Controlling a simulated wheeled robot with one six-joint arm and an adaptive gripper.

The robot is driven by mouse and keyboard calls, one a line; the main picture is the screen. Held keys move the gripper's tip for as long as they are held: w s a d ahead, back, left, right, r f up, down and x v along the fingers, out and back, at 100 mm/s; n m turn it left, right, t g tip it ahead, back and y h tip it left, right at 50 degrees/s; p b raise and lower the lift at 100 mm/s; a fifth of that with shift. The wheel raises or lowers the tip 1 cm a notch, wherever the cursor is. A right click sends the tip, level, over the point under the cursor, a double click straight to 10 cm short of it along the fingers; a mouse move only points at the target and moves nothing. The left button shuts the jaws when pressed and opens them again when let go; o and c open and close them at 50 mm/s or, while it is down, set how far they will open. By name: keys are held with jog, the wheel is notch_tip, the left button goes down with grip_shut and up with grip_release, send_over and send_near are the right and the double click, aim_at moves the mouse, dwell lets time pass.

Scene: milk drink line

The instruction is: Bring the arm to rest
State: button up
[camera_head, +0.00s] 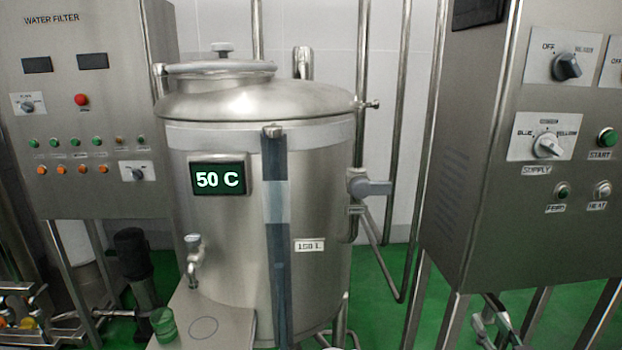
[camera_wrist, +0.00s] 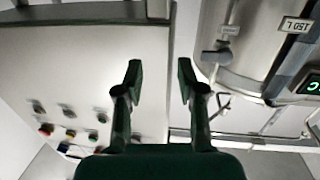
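My gripper (camera_wrist: 159,75) shows in the wrist view with its two dark green fingers apart and nothing between them. The wrist view is turned, with a grey cabinet (camera_wrist: 70,80) behind and left of the fingers and the steel tank (camera_wrist: 245,45) to the right. I cannot make out my gripper for sure in the head view. The steel tank (camera_head: 225,260) stands in the middle of the head view, with a display (camera_head: 218,178) reading 50 C.
A green cup (camera_head: 164,325) stands on a steel shelf (camera_head: 228,318) beside a drawn circle, below a tap (camera_head: 194,258). A control cabinet (camera_head: 470,210) stands at the right, a water filter cabinet (camera_head: 80,125) at the left. Some green floor (camera_head: 375,310) is clear right of the tank.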

jog(key=s+a+f+m+g, duration=0.1)
jog(key=s+a+f, duration=0.5)
jog(key=s+f, duration=0.3)
jog(key=s+a+f+g, duration=0.1)
jog(key=s+a+f, duration=0.4)
jog(key=s+f, duration=0.45)
jog(key=s+a, duration=0.3)
jog(key=s, duration=0.9)
jog(key=s+a+r+n+y, duration=0.1)
jog(key=s+a, duration=0.2)
jog(key=s, duration=0.8)
jog(key=shift+s+r+n+g+y, duration=0.2)
jog(key=shift+s+n+g+y, duration=0.1)
jog(key=shift+s+g, duration=0.1)
jog(key=shift+a, duration=0.1)
